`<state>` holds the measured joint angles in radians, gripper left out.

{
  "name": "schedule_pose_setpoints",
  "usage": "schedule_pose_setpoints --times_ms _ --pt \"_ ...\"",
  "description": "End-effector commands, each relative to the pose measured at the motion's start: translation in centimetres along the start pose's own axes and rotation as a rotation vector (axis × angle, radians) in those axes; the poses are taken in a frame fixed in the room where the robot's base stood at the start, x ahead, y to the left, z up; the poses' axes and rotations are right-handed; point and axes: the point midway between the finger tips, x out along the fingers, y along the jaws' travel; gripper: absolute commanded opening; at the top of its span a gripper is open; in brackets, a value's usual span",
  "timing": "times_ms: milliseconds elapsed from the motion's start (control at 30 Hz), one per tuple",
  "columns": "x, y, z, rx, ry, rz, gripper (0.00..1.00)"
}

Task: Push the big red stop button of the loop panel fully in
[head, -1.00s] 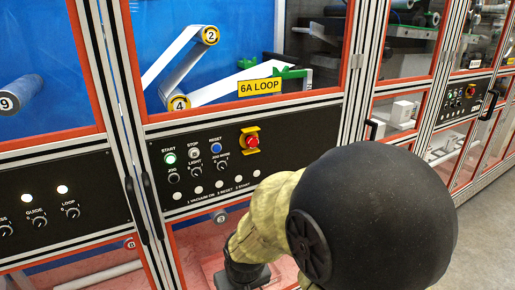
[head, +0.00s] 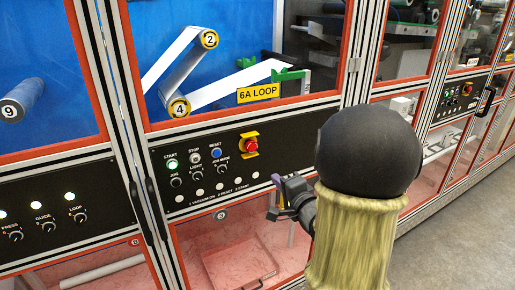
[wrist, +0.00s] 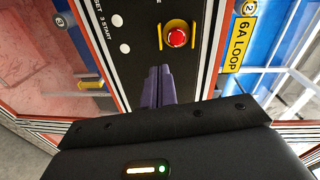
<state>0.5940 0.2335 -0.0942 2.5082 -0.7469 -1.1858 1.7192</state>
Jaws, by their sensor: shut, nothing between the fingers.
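The big red stop button (head: 250,146) sits in a yellow guard (head: 248,134) at the right end of the black loop panel (head: 205,165), below the "6A LOOP" label (head: 258,92). In the wrist view the red button (wrist: 177,37) shows beyond the fingertips, with yellow bars at its sides. My gripper (head: 274,198) is below and to the right of the button in the head view. In the wrist view its purple fingers (wrist: 157,72) are together and empty, pointing toward the panel. A gap shows between fingertips and button in the picture.
The panel's row also has a green START (head: 172,165), a STOP (head: 194,155) and a blue RESET button (head: 217,153), with knobs below. Another panel with a red button (head: 467,89) is at the far right. Clear windows and framed doors surround the panel.

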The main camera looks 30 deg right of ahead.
Motion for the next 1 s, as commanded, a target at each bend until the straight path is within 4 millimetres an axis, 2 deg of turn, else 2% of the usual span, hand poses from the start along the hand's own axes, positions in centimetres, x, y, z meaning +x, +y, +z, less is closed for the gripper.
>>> schedule_pose_setpoints --times_ms 133,567,767,1000 --pt "-0.8 -1.6 -0.8 0.12 -0.025 -0.085 0.0" --pt "-0.6 -1.8 -0.8 0.137 -0.032 -0.097 0.0" --pt "1.4 -2.1 -0.7 0.137 -0.034 -0.096 0.0" --pt "5.6 -2.7 -0.6 0.137 -0.035 -0.095 0.0"
